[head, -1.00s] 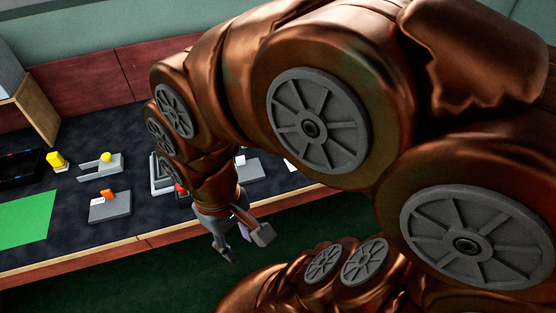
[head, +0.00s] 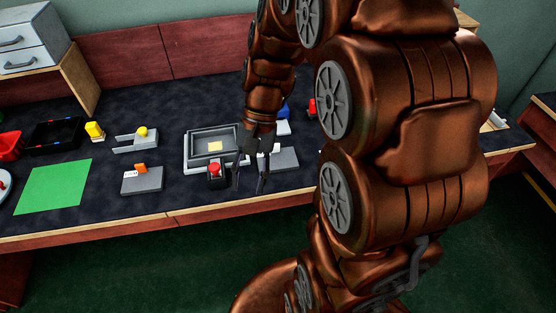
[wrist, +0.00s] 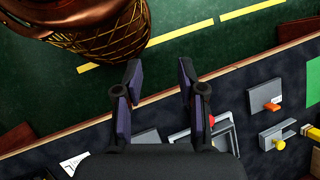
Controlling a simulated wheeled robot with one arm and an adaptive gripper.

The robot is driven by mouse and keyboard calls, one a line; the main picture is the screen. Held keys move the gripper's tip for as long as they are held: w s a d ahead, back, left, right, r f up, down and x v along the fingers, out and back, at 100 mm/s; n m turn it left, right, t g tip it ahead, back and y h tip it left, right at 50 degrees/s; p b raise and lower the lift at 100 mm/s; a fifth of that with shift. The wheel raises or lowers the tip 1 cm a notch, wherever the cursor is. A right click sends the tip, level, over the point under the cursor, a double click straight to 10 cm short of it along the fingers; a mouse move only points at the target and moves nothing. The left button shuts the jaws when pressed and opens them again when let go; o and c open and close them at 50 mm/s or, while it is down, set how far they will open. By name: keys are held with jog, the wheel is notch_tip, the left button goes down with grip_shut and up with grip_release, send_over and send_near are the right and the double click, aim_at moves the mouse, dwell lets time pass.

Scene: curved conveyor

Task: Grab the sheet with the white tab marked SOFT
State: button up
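No lettering reading SOFT is legible in either view. In the head view a grey slab (head: 284,159) with a white tab (head: 272,149) at its left end lies just right of my gripper (head: 250,181). Another grey slab (head: 142,183) carries an orange piece and a small white label (head: 130,174); it lies farther left. In the wrist view a white piece with dark marks (wrist: 74,162) shows at the lower left, partly cut off. My gripper (wrist: 160,70) is open and empty, its fingers over the floor beyond the bench edge in that view.
A grey tray (head: 188,150) with a yellowish piece and a red button (head: 214,169) stand left of my gripper. A yellow-knobbed grey part (head: 136,138), a green mat (head: 52,188) and a black tray (head: 57,135) lie farther left. My arm hides the bench's right part.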

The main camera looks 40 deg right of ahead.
jog(key=w+d+f+m+t+y, duration=0.1)
jog(key=w+d+f+m+y, duration=0.3)
jog(key=w, duration=0.3)
jog(key=m+t+y+b, duration=0.25)
jog(key=m+t, duration=0.45)
jog(key=m, duration=0.4)
send_near(276, 146)
jog(key=shift+w+a+f+y, duration=0.25)
jog(key=shift+w+a+f, duration=0.1)
jog(key=shift+f, duration=0.25)
jog(key=shift+w+a+f+y, duration=0.2)
jog(key=shift+w+a+f, duration=0.1)
jog(key=shift+f, duration=0.35)
jog(key=shift+w+a+f+t+p, duration=0.15)
jog(key=shift+w+a+f+p, duration=0.1)
jog(key=shift+a, duration=0.3)
jog(key=shift+w+a+f+t+p, duration=0.15)
jog(key=shift+w+a, duration=0.05)
jog(key=shift+a, duration=0.3)
jog(key=x, duration=0.1)
jog(key=p+x, duration=0.1)
jog(key=x, duration=0.2)
jog(key=shift+s+a+r, duration=0.15)
jog(key=shift+a+r, duration=0.05)
jog(key=shift+r, duration=0.1)
jog(key=shift+w+a+f, duration=0.25)
jog(key=shift+a+f, duration=0.1)
jog(key=shift+a, duration=0.15)
jog(key=shift+c, duration=0.2)
grip_shut()
